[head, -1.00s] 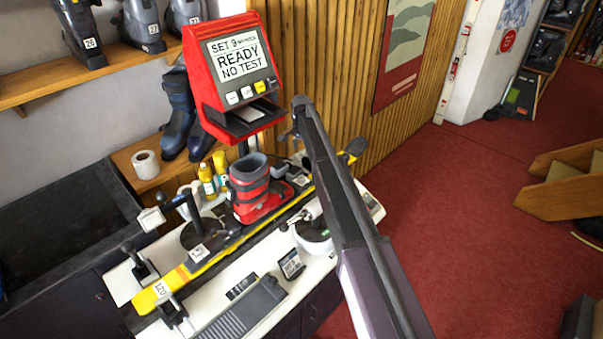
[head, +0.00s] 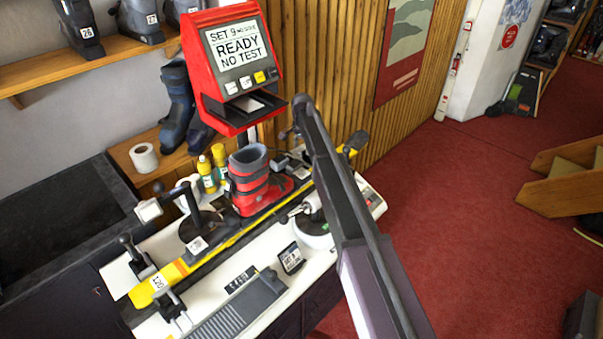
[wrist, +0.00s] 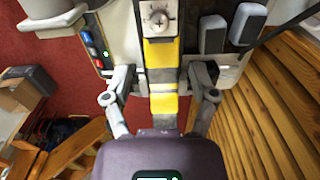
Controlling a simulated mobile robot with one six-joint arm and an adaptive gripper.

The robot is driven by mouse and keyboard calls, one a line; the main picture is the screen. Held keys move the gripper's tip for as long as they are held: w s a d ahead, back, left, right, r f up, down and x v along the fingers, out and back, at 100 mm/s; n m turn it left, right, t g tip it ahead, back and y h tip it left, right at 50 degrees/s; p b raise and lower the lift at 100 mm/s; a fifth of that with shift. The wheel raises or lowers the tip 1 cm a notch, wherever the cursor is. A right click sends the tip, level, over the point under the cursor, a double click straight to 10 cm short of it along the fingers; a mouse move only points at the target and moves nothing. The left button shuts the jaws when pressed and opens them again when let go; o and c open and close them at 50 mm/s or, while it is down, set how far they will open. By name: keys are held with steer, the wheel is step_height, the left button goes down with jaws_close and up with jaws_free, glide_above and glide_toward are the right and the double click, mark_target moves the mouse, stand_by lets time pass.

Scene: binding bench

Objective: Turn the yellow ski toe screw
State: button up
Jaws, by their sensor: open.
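The yellow ski (head: 172,273) lies clamped along the white bench, tip toward the back wall. It also shows in the wrist view (wrist: 163,104), running up the middle. At the top of that view a round metal screw head (wrist: 158,17) with a slot sits on a pale plate over the yellow strip; I take it for the toe screw. My gripper (wrist: 160,88) is open and empty, its fingers on either side of the strip and below the screw in the picture. Contact cannot be told. In the head view my arm hides most of the gripper.
A red boot (head: 256,180) stands on the ski behind a black post. A red tester (head: 236,65) reading "READY NO TEST" rises behind it. Yellow bottles (head: 207,175) and a white round device (head: 316,230) flank the ski. Red floor (head: 470,220) is open at right.

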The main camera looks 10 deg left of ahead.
mark_target(301, 170)
steer(key=shift+f+b, duration=5.1)
steer(key=shift+f, duration=0.3)
steer(key=shift+a, duration=0.1)
jaws_close()
